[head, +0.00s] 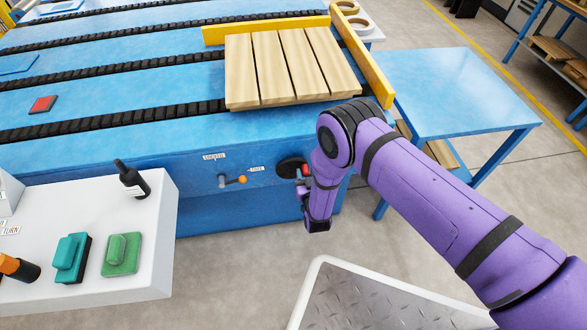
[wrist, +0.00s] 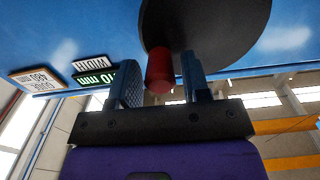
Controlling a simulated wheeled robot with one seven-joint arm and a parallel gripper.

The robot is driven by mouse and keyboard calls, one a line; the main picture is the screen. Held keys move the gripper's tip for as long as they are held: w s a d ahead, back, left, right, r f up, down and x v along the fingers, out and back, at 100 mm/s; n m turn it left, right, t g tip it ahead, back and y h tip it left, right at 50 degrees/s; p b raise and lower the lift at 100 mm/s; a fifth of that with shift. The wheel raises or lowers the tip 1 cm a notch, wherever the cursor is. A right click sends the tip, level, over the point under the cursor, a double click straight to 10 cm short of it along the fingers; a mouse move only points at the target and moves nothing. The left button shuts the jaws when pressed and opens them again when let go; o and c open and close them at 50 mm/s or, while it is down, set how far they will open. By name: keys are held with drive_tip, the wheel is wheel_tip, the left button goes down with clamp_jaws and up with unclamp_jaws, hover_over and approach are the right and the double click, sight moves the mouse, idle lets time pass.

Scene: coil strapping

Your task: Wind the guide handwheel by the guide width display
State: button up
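The guide handwheel is a dark disc (head: 290,167) on the front face of the blue machine, partly hidden by my arm in the head view. In the wrist view the handwheel (wrist: 210,28) fills the top centre, with a red knob (wrist: 160,70) standing out from it. My gripper (wrist: 160,82) is open, one finger on each side of the knob, with a visible gap at the right finger. The guide width display (wrist: 98,78) glows green left of the fingers. It shows "10 mm", with any further digits hidden by the left finger.
A card reading "GUIDE 480 mm" (wrist: 38,77) is beside the display. A lever with an orange knob (head: 242,179) sits left of the handwheel. A slatted wooden pallet (head: 290,65) lies against yellow guides (head: 360,50). A white console (head: 150,270) stands left; a metal step (head: 380,300) is below.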

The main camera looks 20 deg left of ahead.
sight(292, 163)
drive_tip(key=c, duration=0.6)
drive_tip(key=n, duration=0.1)
drive_tip(key=r+n, duration=0.1)
drive_tip(key=n, duration=0.1)
drive_tip(key=a+n, duration=0.1)
drive_tip(key=n, duration=0.1)
drive_tip(key=shift+s+r, duration=0.25)
drive_tip(key=shift+r, duration=0.05)
drive_tip(key=shift+s+a+r+n, duration=0.15)
drive_tip(key=shift+a+n, duration=0.05)
drive_tip(key=shift+n, duration=0.35)
drive_tip(key=shift+s+a+r+n, duration=0.15)
drive_tip(key=shift+n, duration=0.4)
drive_tip(key=shift+s+a+r+n, duration=0.1)
drive_tip(key=shift+a+r+n, duration=0.05)
drive_tip(key=shift+n, duration=0.5)
drive_tip(key=shift+a+r+n, duration=0.1)
drive_tip(key=shift+a+n, duration=0.05)
drive_tip(key=shift+n, duration=0.5)
drive_tip(key=n, duration=0.1)
drive_tip(key=a+n, duration=0.1)
drive_tip(key=shift+s+r+n, duration=0.1)
drive_tip(key=shift+s+n, duration=0.2)
drive_tip(key=shift+s, duration=0.1)
drive_tip(key=shift+s+a+n, duration=0.15)
drive_tip(key=shift+a+n, duration=0.1)
drive_tip(key=shift+n, duration=0.85)
